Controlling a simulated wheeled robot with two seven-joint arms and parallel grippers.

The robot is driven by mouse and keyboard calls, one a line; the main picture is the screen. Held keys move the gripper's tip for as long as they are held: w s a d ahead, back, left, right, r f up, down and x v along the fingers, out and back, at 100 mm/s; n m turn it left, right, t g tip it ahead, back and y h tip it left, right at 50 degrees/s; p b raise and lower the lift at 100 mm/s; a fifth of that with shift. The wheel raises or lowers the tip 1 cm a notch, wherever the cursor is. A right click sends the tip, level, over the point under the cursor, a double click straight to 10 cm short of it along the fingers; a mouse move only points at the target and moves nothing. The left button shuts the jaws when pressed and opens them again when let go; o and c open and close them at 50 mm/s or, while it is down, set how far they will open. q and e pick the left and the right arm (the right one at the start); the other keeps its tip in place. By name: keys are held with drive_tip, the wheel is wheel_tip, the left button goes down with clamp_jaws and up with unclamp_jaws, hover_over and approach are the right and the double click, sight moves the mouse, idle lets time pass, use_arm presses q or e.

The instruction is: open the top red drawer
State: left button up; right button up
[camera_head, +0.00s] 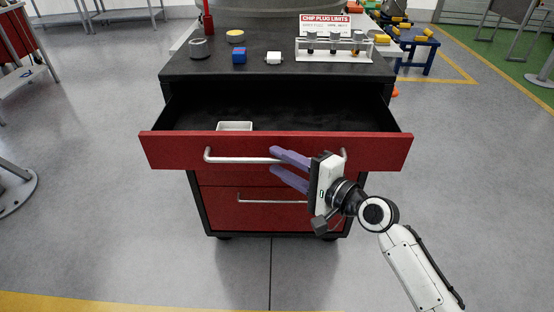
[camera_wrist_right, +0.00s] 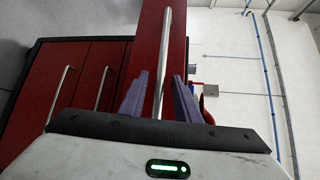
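The top red drawer (camera_head: 376,152) of the black-framed cabinet stands pulled well out, and its dark interior shows in the head view. A silver bar handle (camera_head: 236,160) runs along its front. My right gripper (camera_head: 276,160) is at the handle, with one purple finger above the bar and one below. In the right wrist view the handle (camera_wrist_right: 167,50) passes between the two fingers (camera_wrist_right: 160,85) with visible gaps, so the gripper looks open. My left gripper is not in view.
A small white tray (camera_head: 235,126) lies inside the drawer. The cabinet top (camera_head: 265,72) holds a blue block (camera_head: 239,56), a white piece (camera_head: 274,58), rings and a rack (camera_head: 334,50). A lower red drawer (camera_head: 222,209) is shut. The floor in front is clear.

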drive_tip(key=v, duration=0.8)
drive_tip(key=shift+s+d, duration=0.2)
drive_tip(key=shift+d, duration=0.05)
drive_tip(key=s+d+f+n+h, duration=0.2)
drive_tip(key=s+f, duration=0.2)
drive_tip(key=f, duration=0.4)
drive_tip(key=s+d+f+n+h, duration=0.2)
drive_tip(key=s+f+n+h, duration=0.15)
drive_tip(key=f, duration=0.55)
drive_tip(key=s+d+f+n+g+h, duration=0.1)
drive_tip(key=s+d+f+n, duration=0.1)
drive_tip(key=s+f, duration=0.4)
drive_tip(key=s+d+f+n+g+h, duration=0.2)
drive_tip(key=s+f+n, duration=0.3)
drive_tip(key=s, duration=0.6)
drive_tip(key=shift+d+f, duration=0.65)
drive_tip(key=shift+d, duration=0.05)
drive_tip(key=shift+h, duration=0.25)
